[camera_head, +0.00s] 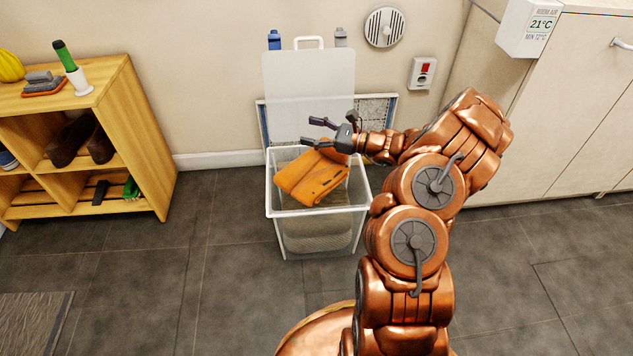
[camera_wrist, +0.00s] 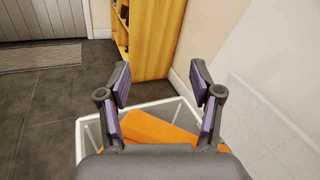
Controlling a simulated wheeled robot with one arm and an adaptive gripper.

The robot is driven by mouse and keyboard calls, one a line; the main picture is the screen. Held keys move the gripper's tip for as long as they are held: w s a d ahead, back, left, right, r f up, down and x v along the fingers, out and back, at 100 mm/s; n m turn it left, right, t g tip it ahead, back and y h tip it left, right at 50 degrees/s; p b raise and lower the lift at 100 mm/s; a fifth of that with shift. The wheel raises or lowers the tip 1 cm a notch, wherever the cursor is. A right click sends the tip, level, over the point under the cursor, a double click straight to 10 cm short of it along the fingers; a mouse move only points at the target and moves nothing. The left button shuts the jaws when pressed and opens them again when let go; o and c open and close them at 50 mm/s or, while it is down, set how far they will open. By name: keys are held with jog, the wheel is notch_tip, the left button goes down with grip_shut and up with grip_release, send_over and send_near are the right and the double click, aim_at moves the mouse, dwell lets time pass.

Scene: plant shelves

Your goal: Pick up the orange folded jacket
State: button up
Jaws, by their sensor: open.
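The orange folded jacket (camera_head: 312,178) lies tilted in the top of a clear bin (camera_head: 317,213) with a white rim, on the floor against the wall. My gripper (camera_head: 316,132) is over the back part of the bin, above the jacket's far edge. Its fingers are spread and hold nothing. In the wrist view, the jacket (camera_wrist: 155,130) shows below and between the open fingers of my gripper (camera_wrist: 160,85). The gripper body hides the jacket's near part there. I cannot tell whether the gripper touches the jacket.
The bin's raised translucent lid (camera_head: 309,85) stands upright behind it, close to my gripper. A wooden shelf (camera_head: 140,130) with shoes stands to the left, and pale cabinets (camera_head: 570,120) to the right. The floor (camera_head: 220,235) left of the bin is clear.

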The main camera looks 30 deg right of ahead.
jog(key=s+d+f+m+t+h+b, duration=0.3)
jog(key=d+f+m+h, duration=0.35)
jog(key=d+f, duration=0.85)
jog(key=shift+y, duration=0.45)
jog(key=b+x, duration=0.2)
jog(key=x, duration=0.2)
jog(key=b+x, duration=0.2)
jog(key=x, duration=0.1)
jog(key=shift+w+a+f+b, duration=0.2)
jog(key=shift+w+b, duration=0.15)
jog(key=shift+w+a+r, duration=0.1)
jog(key=shift+w+r, duration=0.05)
jog(key=shift+w, duration=0.25)
jog(key=shift+c, duration=0.3)
grip_shut()
